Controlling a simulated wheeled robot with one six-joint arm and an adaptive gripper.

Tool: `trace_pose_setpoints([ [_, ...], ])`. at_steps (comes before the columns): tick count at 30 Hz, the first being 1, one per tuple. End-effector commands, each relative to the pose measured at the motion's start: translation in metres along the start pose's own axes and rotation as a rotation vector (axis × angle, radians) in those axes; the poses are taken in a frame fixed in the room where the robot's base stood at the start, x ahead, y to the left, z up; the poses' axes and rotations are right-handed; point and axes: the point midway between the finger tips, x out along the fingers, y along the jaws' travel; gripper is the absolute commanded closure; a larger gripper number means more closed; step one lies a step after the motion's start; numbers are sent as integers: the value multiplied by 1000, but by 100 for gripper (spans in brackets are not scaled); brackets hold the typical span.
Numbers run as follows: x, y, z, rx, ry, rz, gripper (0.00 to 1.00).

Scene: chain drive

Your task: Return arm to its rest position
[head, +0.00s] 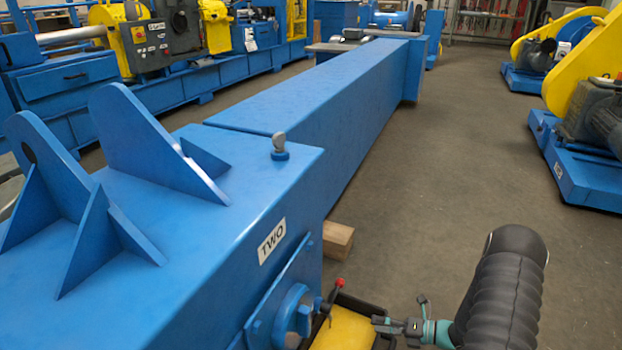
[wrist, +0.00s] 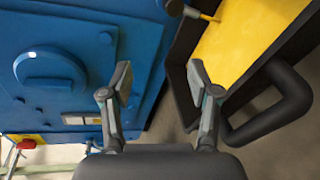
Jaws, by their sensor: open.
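My gripper (head: 388,326) is low at the bottom right of the head view, at the end of my dark ribbed arm. In the wrist view, its two fingers (wrist: 159,76) stand wide apart with nothing between them. They point into the gap between a blue machine housing (wrist: 72,28) and a black-rimmed box with a yellow top (wrist: 235,40). I cannot tell whether a finger touches the box. The housing, labelled TWO, also shows in the head view (head: 240,195), left of my gripper. The yellow top (head: 345,326) is just left of the fingers.
A red-knobbed lever (head: 337,284) stands between housing and box. The box has a black loop handle (wrist: 290,98) beside the right finger. A wooden block (head: 338,240) lies under the blue beam. Yellow and blue machines (head: 590,110) stand at right. Open floor (head: 450,150) lies between.

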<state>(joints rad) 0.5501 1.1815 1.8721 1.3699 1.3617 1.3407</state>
Motion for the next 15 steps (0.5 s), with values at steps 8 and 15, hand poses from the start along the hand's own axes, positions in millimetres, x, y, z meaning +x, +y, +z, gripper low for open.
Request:
trace_pose_setpoints([
  [8,-2,48,13,-177,98,-17,39],
  [15,-6,119,23,-455,251,-35,39],
])
